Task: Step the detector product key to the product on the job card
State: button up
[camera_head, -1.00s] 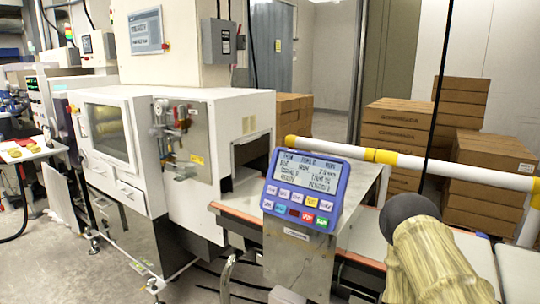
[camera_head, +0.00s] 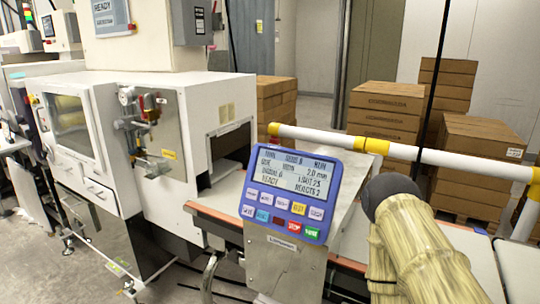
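The blue detector panel (camera_head: 338,187) stands on a metal post beside the belt, near the middle of the view. Its grey screen (camera_head: 296,172) shows several lines of dark text, including "READY", too blurred to read in full. Below the screen are two rows of keys (camera_head: 285,208): pale ones, a yellow one, a red one and a green one; their labels are too small to read. My arm, in a tan ribbed cover with a dark rounded joint, rises at the lower right, apart from the panel. My gripper is not in view. No job card can be made out.
A white and yellow rail (camera_head: 440,162) runs behind the panel to the right. The orange-edged belt (camera_head: 222,215) passes under the white detector housing (camera_head: 176,190). Stacked cardboard boxes (camera_head: 392,105) stand behind. A dark thin post crosses the view behind my arm.

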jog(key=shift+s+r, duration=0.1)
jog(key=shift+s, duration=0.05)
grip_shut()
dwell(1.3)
